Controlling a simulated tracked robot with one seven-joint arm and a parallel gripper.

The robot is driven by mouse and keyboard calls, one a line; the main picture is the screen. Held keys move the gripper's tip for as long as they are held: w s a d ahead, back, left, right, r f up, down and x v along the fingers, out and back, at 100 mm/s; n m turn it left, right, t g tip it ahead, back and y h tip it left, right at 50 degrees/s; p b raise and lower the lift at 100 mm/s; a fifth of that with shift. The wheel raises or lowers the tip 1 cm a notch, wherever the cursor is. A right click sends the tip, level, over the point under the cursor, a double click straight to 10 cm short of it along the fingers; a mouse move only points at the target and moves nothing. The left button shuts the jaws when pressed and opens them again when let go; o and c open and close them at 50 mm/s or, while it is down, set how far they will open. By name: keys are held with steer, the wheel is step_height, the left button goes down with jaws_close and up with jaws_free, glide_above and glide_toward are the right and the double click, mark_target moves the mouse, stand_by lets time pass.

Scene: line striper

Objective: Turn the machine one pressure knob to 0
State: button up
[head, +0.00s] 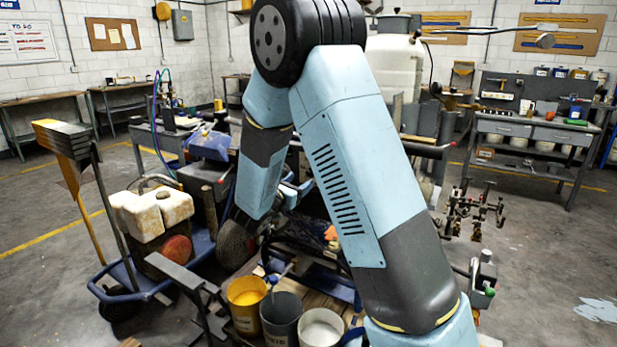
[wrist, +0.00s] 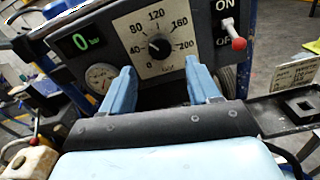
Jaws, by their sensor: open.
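In the wrist view, a black round pressure knob (wrist: 160,47) sits on a pale square dial plate (wrist: 150,28) with numbers 80, 120, 160 and 200 around it. The knob's pointer is too small to read for certain. My gripper (wrist: 158,65) is open, with one blue finger low on each side of the knob. Nothing is between the fingers, and I cannot tell how far the tips are from the panel. In the head view my arm crosses the middle, and the gripper and knob are hidden.
Beside the dial are a green display (wrist: 85,41) reading 0, a round gauge (wrist: 100,78) and an ON/OFF switch with a red-tipped lever (wrist: 238,43). In the head view, paint buckets (head: 281,318) stand low in front and a loaded blue cart (head: 140,290) stands left.

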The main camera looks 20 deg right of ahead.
mark_target(310, 174)
steer(key=shift+x, duration=2.95)
steer(key=shift+c, duration=0.3)
steer(key=c, duration=0.9)
steer(key=shift+d, duration=0.2)
steer(key=shift+c, duration=0.4)
steer(key=shift+a, duration=0.2)
